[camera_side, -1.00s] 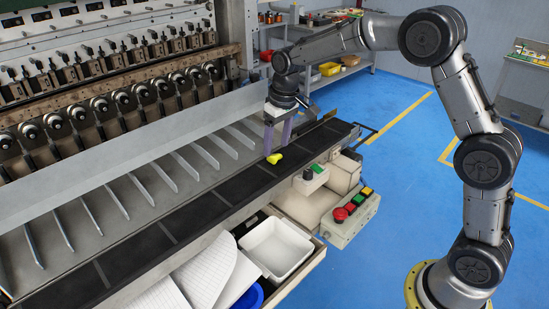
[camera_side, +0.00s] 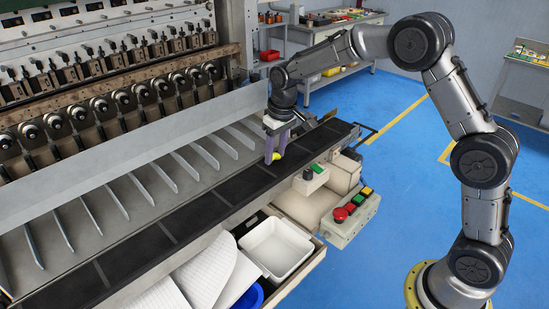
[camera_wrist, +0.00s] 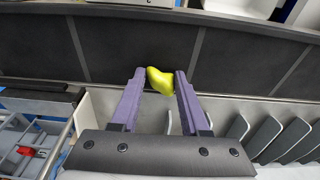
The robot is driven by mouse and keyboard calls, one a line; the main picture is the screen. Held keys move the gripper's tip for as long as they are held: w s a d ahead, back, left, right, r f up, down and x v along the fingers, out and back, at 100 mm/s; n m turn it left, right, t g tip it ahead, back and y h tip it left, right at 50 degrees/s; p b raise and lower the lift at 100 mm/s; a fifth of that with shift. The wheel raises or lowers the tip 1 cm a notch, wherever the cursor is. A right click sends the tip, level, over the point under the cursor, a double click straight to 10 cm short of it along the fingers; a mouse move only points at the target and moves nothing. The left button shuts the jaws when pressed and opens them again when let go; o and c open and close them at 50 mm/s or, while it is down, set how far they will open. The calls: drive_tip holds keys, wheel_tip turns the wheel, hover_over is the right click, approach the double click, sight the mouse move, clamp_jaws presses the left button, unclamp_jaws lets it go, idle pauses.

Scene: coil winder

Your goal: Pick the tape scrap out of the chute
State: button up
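The tape scrap (camera_side: 276,157) is a small crumpled yellow-green piece at the dark segmented strip of the chute (camera_side: 205,202), near its far end. My gripper (camera_side: 275,157) points down over the strip, with its purple fingers on both sides of the scrap. In the wrist view the scrap (camera_wrist: 160,81) fills the gap between the fingertips (camera_wrist: 161,74) and appears to touch both. The gripper looks shut on it. One finger hides part of the scrap in the side view. No clear gap shows under the scrap.
Upright metal dividers (camera_side: 167,177) line the sloped plate behind the strip. A white tray (camera_side: 277,250) sits in front, beside paper sheets and a blue bowl (camera_side: 250,297). A button box (camera_side: 351,213) stands to the right. Above the strip's near part is free room.

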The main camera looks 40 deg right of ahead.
idle(0.4)
wheel_tip(320, 180, up, 9)
drive_tip(key=s, duration=0.2)
idle(1.6)
